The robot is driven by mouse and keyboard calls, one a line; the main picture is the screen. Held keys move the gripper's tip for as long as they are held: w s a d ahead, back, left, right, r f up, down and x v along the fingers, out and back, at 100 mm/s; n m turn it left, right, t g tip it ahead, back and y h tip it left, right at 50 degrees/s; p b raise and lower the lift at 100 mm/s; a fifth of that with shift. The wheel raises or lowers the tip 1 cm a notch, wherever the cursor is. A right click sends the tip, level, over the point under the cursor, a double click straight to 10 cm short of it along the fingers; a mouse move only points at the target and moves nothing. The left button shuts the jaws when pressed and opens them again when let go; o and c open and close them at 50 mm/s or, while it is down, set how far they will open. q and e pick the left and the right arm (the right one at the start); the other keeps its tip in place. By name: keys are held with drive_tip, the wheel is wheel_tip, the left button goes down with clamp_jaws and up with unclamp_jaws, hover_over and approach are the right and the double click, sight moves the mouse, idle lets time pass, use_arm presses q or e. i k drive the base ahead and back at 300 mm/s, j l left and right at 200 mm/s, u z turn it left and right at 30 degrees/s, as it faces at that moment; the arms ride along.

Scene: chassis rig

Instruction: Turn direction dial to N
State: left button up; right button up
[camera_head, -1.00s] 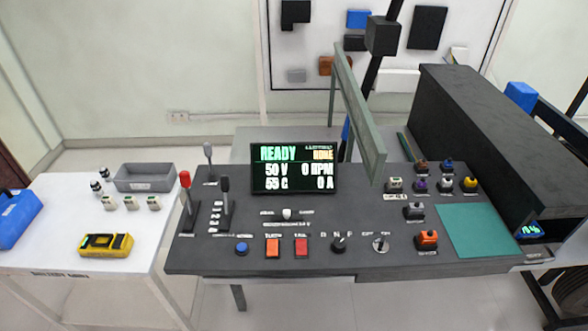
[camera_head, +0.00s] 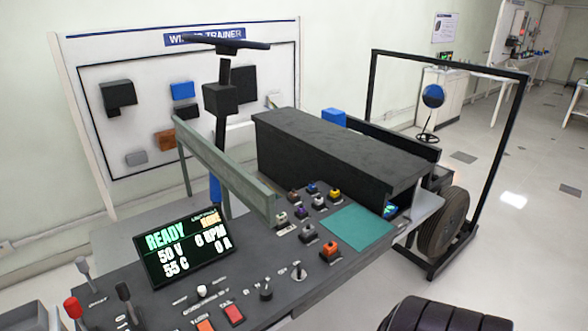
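The direction dial (camera_head: 266,290) is a small black knob near the front edge of the dark control panel (camera_head: 200,290). It stands between the red button (camera_head: 233,314) and a silver key-like switch (camera_head: 298,271). Its letter marks and pointer are too small to read now. The display (camera_head: 185,246) on the panel reads READY, 50 V, 0 RPM, 55 C and 0 A. Neither of my grippers is in view.
A green-grey beam (camera_head: 225,170) and a long black box (camera_head: 340,155) stand behind. A teal mat (camera_head: 356,227) lies bare. A dark ribbed shape (camera_head: 445,316) fills the bottom right. Open floor lies right.

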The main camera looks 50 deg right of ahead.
sight(266, 294)
drive_tip(key=j+z, duration=0.25)
drive_tip(key=z, duration=0.2)
drive_tip(key=j+z, duration=0.25)
drive_tip(key=z, duration=0.25)
drive_tip(key=j+z, duration=0.25)
drive_tip(key=z, duration=0.2)
